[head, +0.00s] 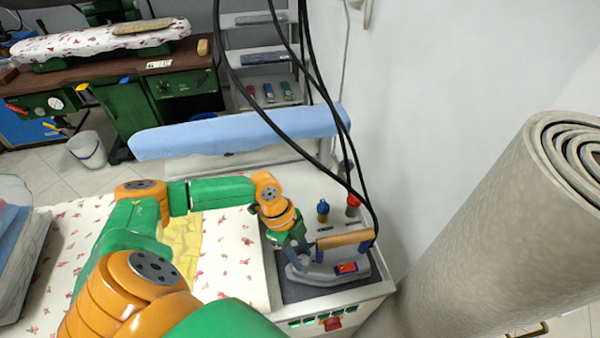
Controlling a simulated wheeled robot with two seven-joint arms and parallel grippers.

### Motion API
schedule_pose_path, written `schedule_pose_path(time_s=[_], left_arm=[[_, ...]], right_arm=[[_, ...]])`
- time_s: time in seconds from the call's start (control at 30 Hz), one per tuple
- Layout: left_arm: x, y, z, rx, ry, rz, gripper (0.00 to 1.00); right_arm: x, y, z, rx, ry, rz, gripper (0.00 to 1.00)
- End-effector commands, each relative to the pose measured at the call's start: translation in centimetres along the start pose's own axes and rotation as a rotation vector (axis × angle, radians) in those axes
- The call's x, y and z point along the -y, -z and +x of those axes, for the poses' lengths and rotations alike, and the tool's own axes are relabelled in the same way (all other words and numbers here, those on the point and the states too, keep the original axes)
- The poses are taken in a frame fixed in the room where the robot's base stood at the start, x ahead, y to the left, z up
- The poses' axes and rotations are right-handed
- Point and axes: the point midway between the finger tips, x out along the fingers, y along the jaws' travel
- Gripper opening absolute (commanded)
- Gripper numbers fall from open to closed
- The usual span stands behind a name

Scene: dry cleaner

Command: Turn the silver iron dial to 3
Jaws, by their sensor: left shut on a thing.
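The silver iron (328,271) rests on a dark pad (310,291) at the right end of the ironing table. It has a wooden handle (345,239) and a red and blue patch on its side. My left gripper (301,260) reaches down to the left part of the iron, just left of the handle. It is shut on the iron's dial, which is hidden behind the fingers. The dial's numbers and setting are too small and covered to read. My right gripper is not in view.
Black cables (316,150) hang down to the iron's right end. Two small bottles, one blue-capped (323,210) and one red (353,204), stand behind it. A large rolled carpet (490,230) stands at the right. A blue padded board (240,132) lies behind the table.

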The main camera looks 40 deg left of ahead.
Motion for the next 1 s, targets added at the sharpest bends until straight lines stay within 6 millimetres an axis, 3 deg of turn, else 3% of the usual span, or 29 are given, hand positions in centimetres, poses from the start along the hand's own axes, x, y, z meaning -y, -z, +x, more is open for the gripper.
schedule_pose_path(time_s=[0.5, 1.0], left_arm=[[0.3, 0.1, 0.3, 0.021, -0.171, 0.406, 0.0], [0.5, 0.2, 0.2, 0.031, -0.245, 0.582, 0.0]], right_arm=[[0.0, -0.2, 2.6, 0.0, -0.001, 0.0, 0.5], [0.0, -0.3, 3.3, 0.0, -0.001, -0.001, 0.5]])
